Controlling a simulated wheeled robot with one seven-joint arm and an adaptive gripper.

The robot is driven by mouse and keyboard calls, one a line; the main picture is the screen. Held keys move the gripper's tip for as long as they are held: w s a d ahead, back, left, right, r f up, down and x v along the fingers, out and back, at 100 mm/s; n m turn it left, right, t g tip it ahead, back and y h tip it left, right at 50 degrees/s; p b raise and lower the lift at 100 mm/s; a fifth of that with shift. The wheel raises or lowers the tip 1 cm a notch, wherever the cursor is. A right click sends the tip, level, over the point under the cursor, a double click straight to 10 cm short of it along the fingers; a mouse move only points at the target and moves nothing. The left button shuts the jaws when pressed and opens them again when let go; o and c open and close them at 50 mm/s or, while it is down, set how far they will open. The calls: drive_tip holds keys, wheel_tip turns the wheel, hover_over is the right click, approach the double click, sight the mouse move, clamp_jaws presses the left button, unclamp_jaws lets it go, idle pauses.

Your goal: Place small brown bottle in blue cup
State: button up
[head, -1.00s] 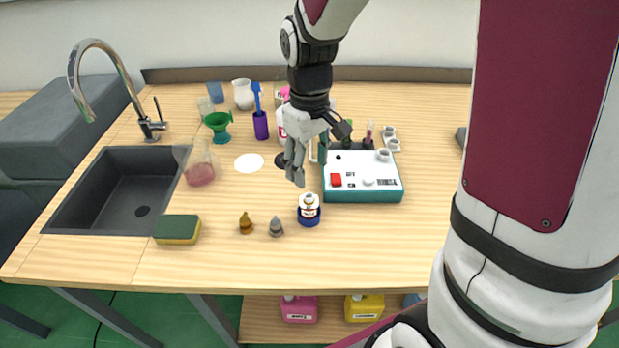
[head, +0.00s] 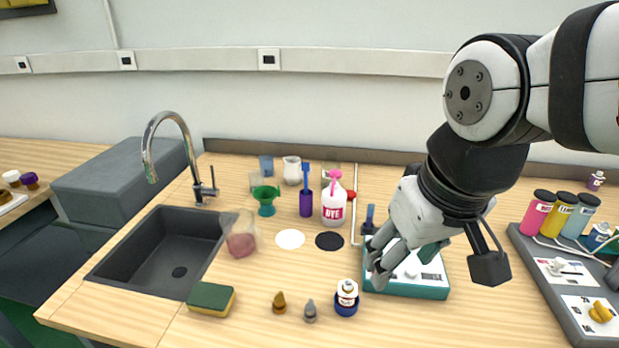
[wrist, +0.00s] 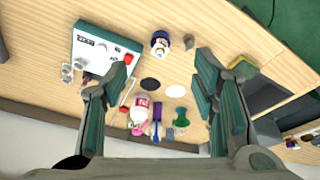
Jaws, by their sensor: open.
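The small brown bottle (head: 279,302) stands upright on the table's front part, left of a similar grey one (head: 310,311). A blue cup (head: 266,165) stands at the back, beside a white jug. A white-topped container with a dark blue base (head: 346,303) stands to the right of the grey bottle. My gripper (head: 374,262) hangs above the teal-and-white box, apart from the brown bottle. In the wrist view my gripper (wrist: 150,88) has its fingers wide apart with nothing between them. The brown bottle is not clear in the wrist view.
The teal-and-white box (head: 420,288) sits under my gripper. A sink (head: 165,250) and sponge (head: 211,299) are at left. A pink-and-white dye bottle (head: 334,204), purple holder (head: 306,204) and green funnel (head: 266,199) stand behind. A grey rack (head: 560,290) is at right.

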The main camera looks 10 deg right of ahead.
drive_tip(key=s, duration=0.4)
drive_tip(key=shift+r+m+t, duration=0.25)
drive_tip(key=shift+m+t, duration=0.15)
idle(1.6)
